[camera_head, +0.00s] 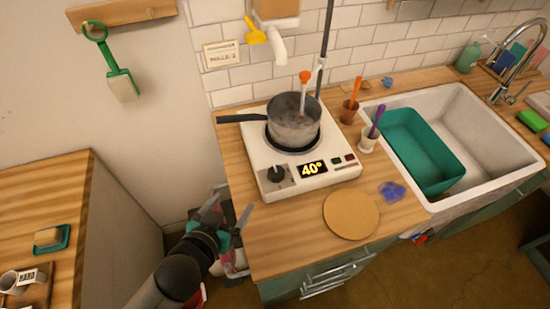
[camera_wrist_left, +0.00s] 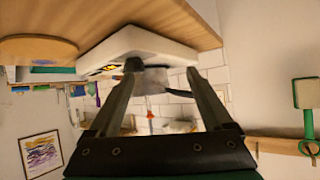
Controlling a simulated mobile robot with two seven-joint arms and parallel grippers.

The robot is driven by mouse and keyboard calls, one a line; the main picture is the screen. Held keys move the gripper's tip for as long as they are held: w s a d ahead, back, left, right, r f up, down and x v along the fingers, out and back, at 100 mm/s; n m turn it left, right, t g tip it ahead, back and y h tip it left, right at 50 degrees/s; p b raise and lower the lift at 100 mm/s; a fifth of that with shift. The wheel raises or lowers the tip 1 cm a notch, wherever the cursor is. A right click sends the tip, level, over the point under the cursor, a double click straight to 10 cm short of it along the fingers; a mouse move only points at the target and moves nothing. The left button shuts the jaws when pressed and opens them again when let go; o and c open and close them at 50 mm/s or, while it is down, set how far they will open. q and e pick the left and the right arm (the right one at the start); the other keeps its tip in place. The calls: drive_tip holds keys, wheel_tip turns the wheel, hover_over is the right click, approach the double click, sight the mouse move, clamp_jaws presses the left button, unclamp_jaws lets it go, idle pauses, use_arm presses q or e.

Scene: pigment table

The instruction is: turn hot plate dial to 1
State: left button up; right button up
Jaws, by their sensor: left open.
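The white hot plate (camera_head: 258,152) stands on the wooden counter, with a lit display reading 40° (camera_head: 313,168) on its front. Its black dial (camera_head: 276,174) is at the front left; the dial's setting is too small to read. A grey pot (camera_head: 293,122) with a black handle sits on the plate. My left gripper (camera_head: 231,208) is open and empty, in front and to the left of the dial, apart from it. In the left wrist view the hot plate (camera_wrist_left: 150,45) shows tilted beyond the open fingers (camera_wrist_left: 160,70). My right gripper is not in view.
A sink (camera_head: 475,120) holds a teal basin (camera_head: 420,150). The gap between the counters is beside my left arm.

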sight(275, 172)
use_arm(q)
drive_tip(key=w+d+f+h, duration=0.1)
drive_tip(key=w+d, duration=0.2)
drive_tip(key=w, duration=0.1)
drive_tip(key=w+d+f+m+h, duration=0.1)
drive_tip(key=w+d, duration=0.2)
drive_tip(key=w, duration=0.1)
drive_tip(key=w+d+f+h+b, duration=0.1)
drive_tip(key=w+d+f, duration=0.1)
drive_tip(key=w+d, duration=0.1)
drive_tip(key=shift+w+d+m+t, duration=0.3)
drive_tip(key=shift+w+d+t, duration=0.1)
drive_tip(key=shift+d, duration=0.05)
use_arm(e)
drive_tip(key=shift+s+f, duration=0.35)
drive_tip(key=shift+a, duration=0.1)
use_arm(q)
clamp_jaws()
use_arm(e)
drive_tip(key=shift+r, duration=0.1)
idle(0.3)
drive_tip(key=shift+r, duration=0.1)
